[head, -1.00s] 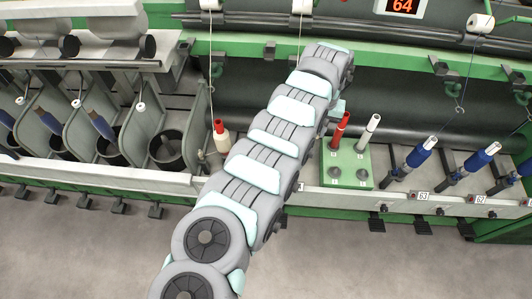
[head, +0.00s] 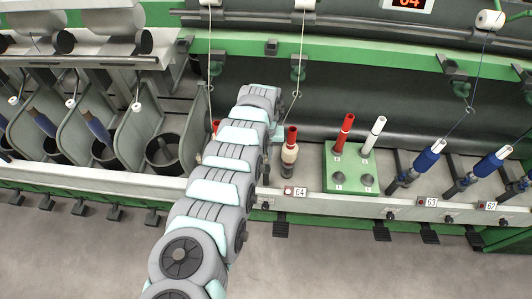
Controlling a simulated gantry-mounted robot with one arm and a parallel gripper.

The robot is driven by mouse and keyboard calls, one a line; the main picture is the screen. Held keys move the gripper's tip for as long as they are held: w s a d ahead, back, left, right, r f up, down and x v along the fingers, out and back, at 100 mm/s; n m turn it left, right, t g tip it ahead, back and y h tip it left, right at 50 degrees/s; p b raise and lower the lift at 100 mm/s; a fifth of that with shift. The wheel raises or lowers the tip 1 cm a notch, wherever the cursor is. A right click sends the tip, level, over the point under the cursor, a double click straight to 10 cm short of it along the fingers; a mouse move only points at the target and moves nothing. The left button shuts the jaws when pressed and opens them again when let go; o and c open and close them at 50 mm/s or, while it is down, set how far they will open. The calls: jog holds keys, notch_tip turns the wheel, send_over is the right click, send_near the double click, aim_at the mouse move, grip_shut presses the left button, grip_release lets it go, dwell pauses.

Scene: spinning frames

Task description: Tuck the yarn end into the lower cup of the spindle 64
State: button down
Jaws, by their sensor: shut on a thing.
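Spindle 64 stands behind the label 64 (head: 295,191). It carries an upright bobbin (head: 289,153) with a red top and cream yarn, and its dark lower cup (head: 286,171) shows below. The yarn (head: 300,45) hangs from above through a guide ring, slants past a small hook and runs down-left toward my wrist. My gripper (head: 267,168) is mostly hidden behind my arm, just left of the bobbin; only a dark sliver shows. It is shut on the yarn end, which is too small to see. I cannot tell whether it touches the cup.
Spindles with blue bobbins (head: 425,160) lean further right. Another red-topped bobbin (head: 215,127) is partly hidden left of my arm. Grey partitions (head: 95,110) fill the left.

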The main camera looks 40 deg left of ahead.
aim_at(266, 161)
jog(key=shift+f+b, duration=1.95)
jog(key=shift+b, duration=0.05)
jog(key=shift+f+b, duration=0.75)
jog(key=shift+f, duration=0.45)
jog(key=c, duration=1.3)
grip_release()
notch_tip(266, 161, up, 10)
jog(key=p, duration=0.3)
jog(key=shift+f, duration=0.25)
jog(key=shift+r, duration=0.7)
jog(key=shift+w, duration=0.1)
